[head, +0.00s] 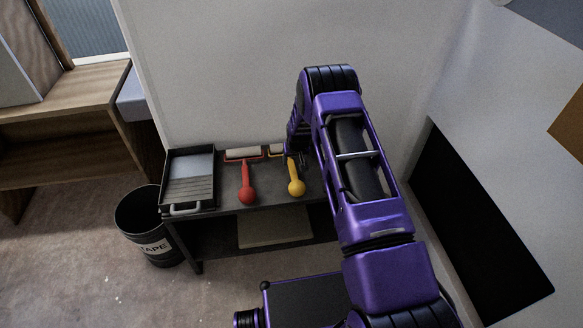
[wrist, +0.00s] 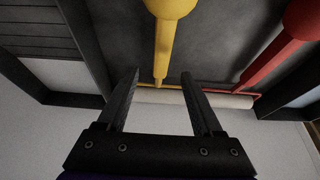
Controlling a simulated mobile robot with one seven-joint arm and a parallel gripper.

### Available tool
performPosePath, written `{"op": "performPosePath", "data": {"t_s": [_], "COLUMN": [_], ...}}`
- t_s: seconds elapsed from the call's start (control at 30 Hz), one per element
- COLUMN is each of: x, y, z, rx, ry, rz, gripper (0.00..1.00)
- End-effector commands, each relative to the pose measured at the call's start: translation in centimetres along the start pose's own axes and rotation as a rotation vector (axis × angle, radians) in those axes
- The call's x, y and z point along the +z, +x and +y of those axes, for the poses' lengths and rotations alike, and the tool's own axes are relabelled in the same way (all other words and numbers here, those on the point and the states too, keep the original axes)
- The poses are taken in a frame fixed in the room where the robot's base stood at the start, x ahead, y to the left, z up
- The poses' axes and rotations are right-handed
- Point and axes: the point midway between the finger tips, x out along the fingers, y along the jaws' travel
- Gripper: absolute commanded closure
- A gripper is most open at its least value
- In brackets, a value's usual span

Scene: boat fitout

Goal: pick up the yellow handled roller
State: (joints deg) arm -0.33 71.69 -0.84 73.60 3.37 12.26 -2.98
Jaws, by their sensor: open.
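The yellow handled roller (head: 295,182) lies on a dark low table (head: 272,198), its round-ended handle toward the front. Its roller end at the back is partly hidden by my arm in the head view. In the wrist view its yellow handle (wrist: 166,32) comes down from the top, and its thin yellow frame and pale roller sleeve (wrist: 150,97) show between and behind my fingers. My gripper (wrist: 163,78) is open and empty, with the yellow shaft end between its fingertips in the picture. Whether they touch cannot be told.
A red handled roller (head: 247,184) lies just left of the yellow one. A black paint tray (head: 190,178) sits at the table's left end. A black bin (head: 148,226) stands on the floor to the left. A pale wall (head: 250,70) rises close behind the table.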

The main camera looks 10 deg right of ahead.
Motion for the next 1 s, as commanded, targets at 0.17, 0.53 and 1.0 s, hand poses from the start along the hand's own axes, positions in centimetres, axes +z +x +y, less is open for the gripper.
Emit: {"op": "performPosePath", "data": {"t_s": [0.17,0.53,1.0], "x": [0.0,-0.1,-0.2], "y": [1.9,5.9,7.2], "z": [0.0,-0.2,-0.2], "rx": [0.0,0.0,0.0], "ry": [0.0,0.001,0.001], "rz": [0.0,0.0,0.0], "gripper": [0.32,0.32,0.42]}}
